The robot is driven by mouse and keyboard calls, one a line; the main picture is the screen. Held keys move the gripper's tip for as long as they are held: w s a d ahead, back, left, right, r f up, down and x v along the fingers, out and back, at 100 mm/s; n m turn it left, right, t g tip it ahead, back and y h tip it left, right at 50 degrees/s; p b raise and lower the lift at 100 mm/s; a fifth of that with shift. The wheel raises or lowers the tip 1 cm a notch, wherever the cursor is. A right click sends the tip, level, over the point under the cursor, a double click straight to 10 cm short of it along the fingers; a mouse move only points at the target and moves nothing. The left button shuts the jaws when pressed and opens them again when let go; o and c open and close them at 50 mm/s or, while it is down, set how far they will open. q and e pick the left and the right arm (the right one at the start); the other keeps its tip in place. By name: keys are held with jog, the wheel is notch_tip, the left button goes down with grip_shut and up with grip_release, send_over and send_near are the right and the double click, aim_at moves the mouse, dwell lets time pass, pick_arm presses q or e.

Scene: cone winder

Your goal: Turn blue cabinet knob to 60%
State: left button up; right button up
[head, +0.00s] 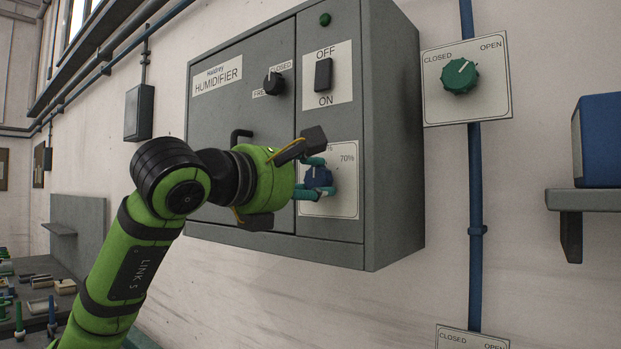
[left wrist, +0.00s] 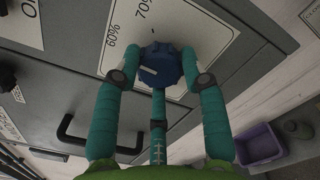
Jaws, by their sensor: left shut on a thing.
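The blue knob (head: 318,178) sits on a white dial plate (head: 345,165) low on the right part of the grey humidifier cabinet (head: 240,130). My left gripper (head: 314,176) comes in from the left and is shut on the knob. In the left wrist view the teal fingers of the left gripper (left wrist: 162,82) stand around the blue knob (left wrist: 160,62). The knob's white pointer line shows there, and the marks 60% and 70% are readable on the plate (left wrist: 190,25). In the head view the fingers hide part of the dial. My right gripper is not in view.
Above the dial are a black OFF/ON switch (head: 323,74) and a black knob (head: 273,83). A black door handle (left wrist: 95,136) is near the gripper. A green knob (head: 459,76) is on the wall plate at right. A blue box (head: 598,140) stands on a shelf.

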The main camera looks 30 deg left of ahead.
pick_arm(q)
jog(key=shift+w+f, duration=0.15)
jog(key=shift+f, duration=0.3)
jog(key=o, duration=1.1)
jog(key=shift+o, duration=0.2)
jog(key=shift+a+r, duration=0.15)
jog(key=s+a, duration=0.1)
jog(key=s, duration=1.1)
